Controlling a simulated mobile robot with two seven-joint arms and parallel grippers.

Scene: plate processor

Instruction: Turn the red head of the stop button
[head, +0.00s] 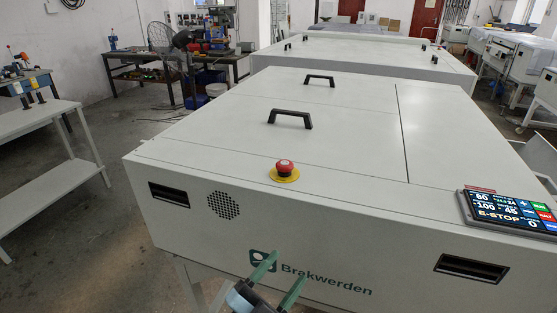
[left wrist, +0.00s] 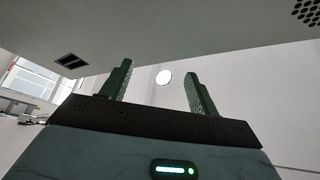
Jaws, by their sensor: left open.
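The stop button's red head (head: 285,167) stands upright on a yellow base (head: 284,177) near the front edge of the white machine's top. My left gripper (head: 282,268) is low in the head view, in front of the machine's front face and below the button. Its two green fingers are spread apart with nothing between them. In the left wrist view the open fingers (left wrist: 158,88) point up past the machine's face, and the button is not in that view. My right gripper is in neither view.
The white machine (head: 300,200) has a round grille (head: 223,205), a vent slot (head: 169,195) and black lid handles (head: 290,119). A display panel (head: 508,212) reading E-STOP sits at the right. The top around the button is clear. A white table (head: 45,115) stands at the left.

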